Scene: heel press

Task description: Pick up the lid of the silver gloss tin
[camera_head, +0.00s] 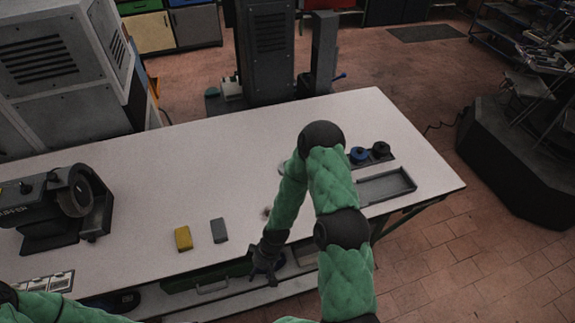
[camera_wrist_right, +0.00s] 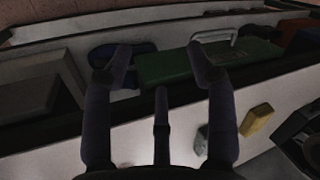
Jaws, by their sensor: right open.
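The silver gloss tin and its lid cannot be made out for certain. My right arm covers part of the table, and only small pale bits show beside it. A blue round tin (camera_head: 358,154) and a black round tin (camera_head: 381,148) stand on a dark holder at the right. My right gripper (camera_head: 265,268) hangs at the table's front edge, fingers down. In the wrist view the right gripper (camera_wrist_right: 160,55) has its fingers spread with nothing between them. My left gripper is out of view.
A yellow block (camera_head: 183,238) and a grey block (camera_head: 219,230) lie left of my right gripper on the white table (camera_head: 150,170). A grey tray (camera_head: 386,186) lies at the right. A dark machine (camera_head: 60,205) stands at the left. A green case (camera_head: 205,279) sits below the front edge.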

